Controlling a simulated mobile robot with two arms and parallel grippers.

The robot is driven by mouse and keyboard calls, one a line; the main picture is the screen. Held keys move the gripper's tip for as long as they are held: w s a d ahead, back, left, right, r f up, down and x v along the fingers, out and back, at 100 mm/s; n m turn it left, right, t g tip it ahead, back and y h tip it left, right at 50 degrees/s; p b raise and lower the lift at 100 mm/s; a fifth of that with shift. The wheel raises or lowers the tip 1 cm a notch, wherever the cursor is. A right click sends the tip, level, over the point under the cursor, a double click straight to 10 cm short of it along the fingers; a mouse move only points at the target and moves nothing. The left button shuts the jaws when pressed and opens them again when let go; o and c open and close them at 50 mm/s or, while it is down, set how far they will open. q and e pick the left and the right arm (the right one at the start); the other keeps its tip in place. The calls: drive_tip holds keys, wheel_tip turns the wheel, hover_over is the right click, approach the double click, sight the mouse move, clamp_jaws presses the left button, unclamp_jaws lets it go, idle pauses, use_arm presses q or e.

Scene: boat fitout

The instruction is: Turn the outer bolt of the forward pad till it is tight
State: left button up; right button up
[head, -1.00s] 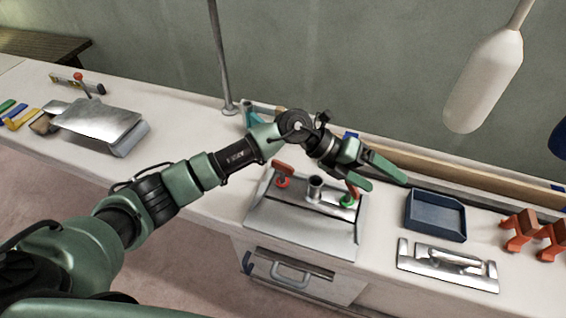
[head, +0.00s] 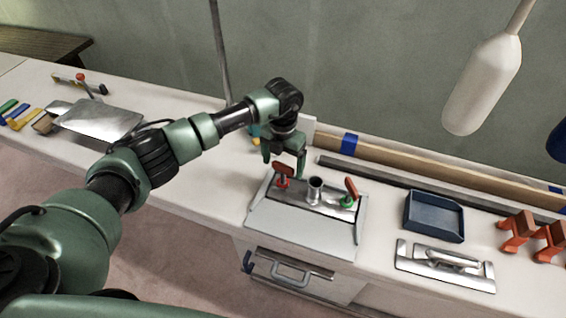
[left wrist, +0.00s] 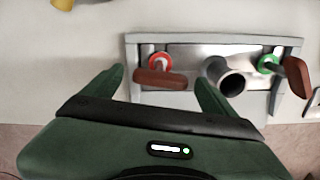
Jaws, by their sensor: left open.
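The metal pad plate (head: 305,225) lies on the bench with a short open pipe (head: 315,190) at its middle. At its left stands a bolt with a red ring and a red-brown handle (head: 283,170); the handle also shows in the left wrist view (left wrist: 160,79). At its right stands a bolt with a green ring and a similar handle (head: 351,188). My left gripper (head: 285,160) points down at the red-ringed bolt, open. In the left wrist view its fingers (left wrist: 160,82) lie either side of that handle; contact cannot be told. My right gripper is out of view.
A dark blue tray (head: 435,218), a metal trowel-like tool (head: 447,264) and orange clamps (head: 517,231) lie to the right. A long wooden strip (head: 400,160) runs along the back. A pale paddle-shaped object (head: 484,85) hangs at the upper right.

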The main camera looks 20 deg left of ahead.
use_arm(q)
drive_tip(key=shift+f, duration=0.4)
drive_tip(key=c, duration=1.4)
drive_tip(key=shift+o, duration=0.2)
